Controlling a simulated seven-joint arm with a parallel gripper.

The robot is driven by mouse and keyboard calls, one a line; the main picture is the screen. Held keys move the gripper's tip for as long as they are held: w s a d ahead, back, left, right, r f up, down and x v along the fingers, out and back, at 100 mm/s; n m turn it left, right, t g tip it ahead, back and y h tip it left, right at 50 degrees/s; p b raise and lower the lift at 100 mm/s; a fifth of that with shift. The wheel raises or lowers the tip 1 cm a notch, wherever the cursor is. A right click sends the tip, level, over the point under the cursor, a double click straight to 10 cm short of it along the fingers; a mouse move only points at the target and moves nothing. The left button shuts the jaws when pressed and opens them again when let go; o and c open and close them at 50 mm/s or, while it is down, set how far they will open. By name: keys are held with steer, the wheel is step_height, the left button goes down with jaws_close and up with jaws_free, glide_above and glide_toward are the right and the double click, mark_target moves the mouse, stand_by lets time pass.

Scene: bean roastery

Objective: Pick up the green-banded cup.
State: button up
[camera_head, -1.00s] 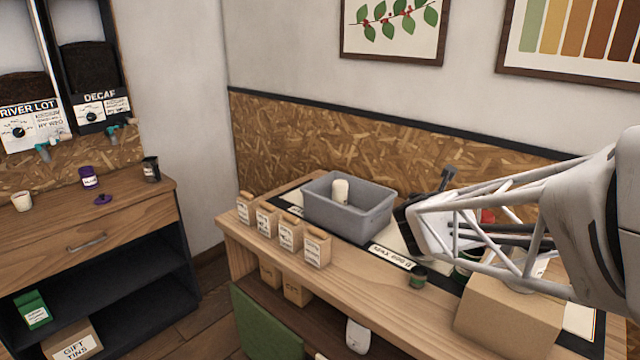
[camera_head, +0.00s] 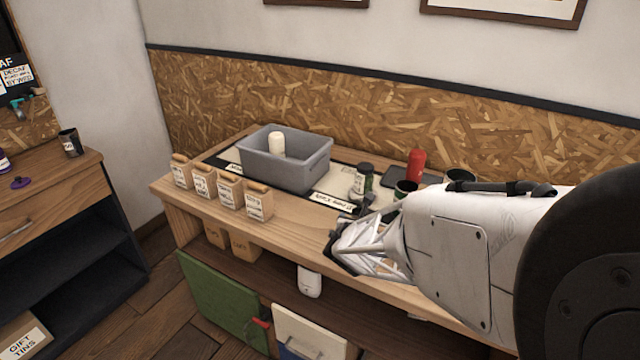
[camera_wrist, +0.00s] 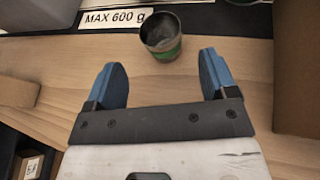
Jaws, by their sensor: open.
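The green-banded cup (camera_wrist: 165,48) is dark-rimmed and open at the top, and stands upright at the top middle of the wrist view. It is on the wooden counter, just right of the "MAX 600 g" label. My gripper (camera_wrist: 161,66) is open, with its two blue fingers apart and nothing between them. The cup lies just beyond the fingertips, roughly centred between them and not held. In the head view my gripper (camera_head: 340,250) is low over the counter's front part. I cannot make out this cup clearly there, beside the gripper.
A grey bin (camera_head: 310,172) holding a white cylinder stands at the back left. Several labelled wooden boxes (camera_head: 230,191) line the left front. Dark jars, a dark cup (camera_head: 404,191) and a red bottle (camera_head: 416,165) stand behind my gripper. A cardboard box (camera_wrist: 297,75) is close on the right.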

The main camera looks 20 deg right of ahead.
mark_target(359, 214)
stand_by(0.3)
steer(key=shift+x, duration=1.35)
steer(key=shift+x, duration=2.6)
steer(key=shift+d, duration=0.1)
steer(key=c, duration=1)
steer(key=shift+r, duration=0.1)
